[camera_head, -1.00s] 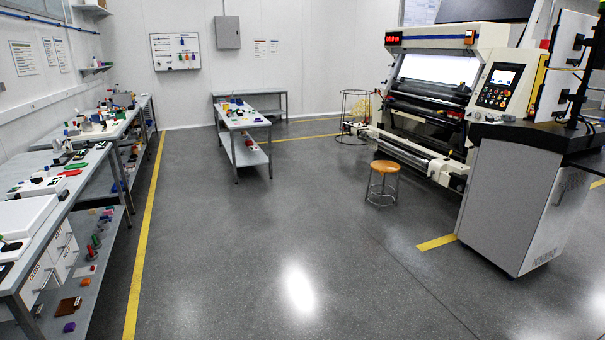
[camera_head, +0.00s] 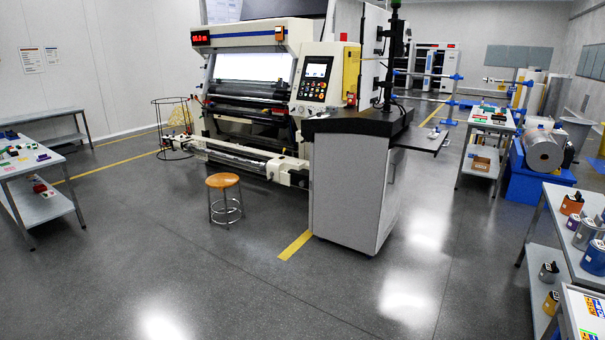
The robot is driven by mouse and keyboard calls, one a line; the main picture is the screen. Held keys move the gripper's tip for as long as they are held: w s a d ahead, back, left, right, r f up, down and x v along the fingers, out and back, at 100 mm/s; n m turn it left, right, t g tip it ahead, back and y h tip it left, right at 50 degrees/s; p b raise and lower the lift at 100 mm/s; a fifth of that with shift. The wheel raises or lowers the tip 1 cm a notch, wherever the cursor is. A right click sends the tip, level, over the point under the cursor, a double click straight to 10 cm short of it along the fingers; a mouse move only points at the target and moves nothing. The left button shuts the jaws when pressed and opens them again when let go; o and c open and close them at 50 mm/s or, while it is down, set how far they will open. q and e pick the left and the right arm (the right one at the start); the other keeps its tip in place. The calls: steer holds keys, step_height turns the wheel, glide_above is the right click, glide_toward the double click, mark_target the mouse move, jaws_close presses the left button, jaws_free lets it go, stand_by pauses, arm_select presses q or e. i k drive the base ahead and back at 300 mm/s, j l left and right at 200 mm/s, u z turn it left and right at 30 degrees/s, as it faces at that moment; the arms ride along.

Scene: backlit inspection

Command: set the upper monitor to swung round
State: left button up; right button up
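The upper monitor (camera_head: 376,24) is a pale flat panel on a dark upright pole (camera_head: 389,62), above the grey workstation cabinet (camera_head: 348,190). I see it at a steep angle, with a dark bracket joining it to the pole. A second pale panel, the lower monitor (camera_head: 371,77), hangs below it on the same pole. I cannot make out a lit screen on either one. Neither of my grippers is in view.
The inspection machine (camera_head: 250,35) with its control panel (camera_head: 315,82) stands left of the cabinet. A stool (camera_head: 223,181) stands in front of it. Tables stand at left (camera_head: 35,165) and right (camera_head: 548,215). The floor in front is clear.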

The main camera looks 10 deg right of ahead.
mark_target(373, 44)
steer(key=i+l+z, duration=0.1)
steer(key=i+z, duration=0.15)
steer(key=i, duration=0.55)
steer(key=i+z, duration=0.25)
steer(key=i, duration=0.55)
